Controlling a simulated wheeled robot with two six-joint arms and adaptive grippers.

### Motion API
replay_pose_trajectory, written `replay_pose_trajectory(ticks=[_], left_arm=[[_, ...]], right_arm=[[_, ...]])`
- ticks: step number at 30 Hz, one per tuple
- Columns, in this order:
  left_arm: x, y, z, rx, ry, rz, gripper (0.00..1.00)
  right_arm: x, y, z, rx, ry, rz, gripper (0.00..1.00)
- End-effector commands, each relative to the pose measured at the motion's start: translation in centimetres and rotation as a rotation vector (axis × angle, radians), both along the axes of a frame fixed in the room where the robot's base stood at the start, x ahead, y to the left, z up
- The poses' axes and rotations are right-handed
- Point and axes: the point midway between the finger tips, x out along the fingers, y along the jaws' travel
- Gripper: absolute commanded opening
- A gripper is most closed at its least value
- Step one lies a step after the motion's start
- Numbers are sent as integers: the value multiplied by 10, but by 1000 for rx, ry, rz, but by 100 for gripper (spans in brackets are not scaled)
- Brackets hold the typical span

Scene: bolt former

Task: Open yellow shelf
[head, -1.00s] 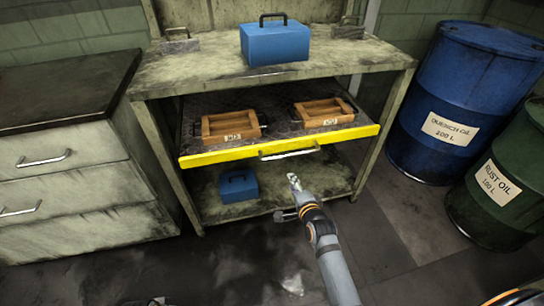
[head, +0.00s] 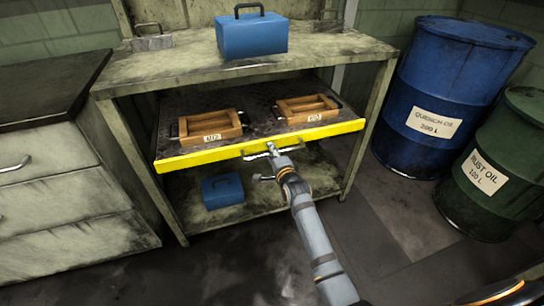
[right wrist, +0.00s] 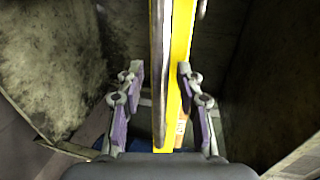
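The yellow shelf (head: 200,157) is a sliding tray with a yellow front edge, set under the bench top. It carries two wooden boxes (head: 212,124) with white labels. A metal bar handle (head: 251,156) runs along the middle of its front. My right gripper (head: 271,150) is at this handle in the head view. In the right wrist view the right gripper (right wrist: 161,80) is open, with its purple-padded fingers on either side of the handle bar (right wrist: 158,60) and the yellow edge (right wrist: 181,40). I cannot tell whether either finger touches. My left gripper is not in view.
A blue toolbox (head: 251,36) stands on the bench top (head: 180,70). A smaller blue box (head: 222,190) sits on the lower shelf. A drawer cabinet (head: 50,155) is at left. A blue drum (head: 440,95) and a green drum (head: 500,165) stand at right. The floor in front is clear.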

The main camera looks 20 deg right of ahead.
Motion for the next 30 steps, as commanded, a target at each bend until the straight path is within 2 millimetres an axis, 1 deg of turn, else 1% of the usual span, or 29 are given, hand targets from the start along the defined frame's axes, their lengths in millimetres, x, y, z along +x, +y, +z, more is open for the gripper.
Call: replay_pose_trajectory(ticks=[7, 15, 30], left_arm=[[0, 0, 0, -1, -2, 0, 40], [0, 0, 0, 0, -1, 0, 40], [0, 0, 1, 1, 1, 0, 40]], right_arm=[[1, 0, 0, -1, 0, 0, 36], [1, 0, 0, -1, 0, 0, 0], [1, 0, 0, -1, 2, 0, 0]])
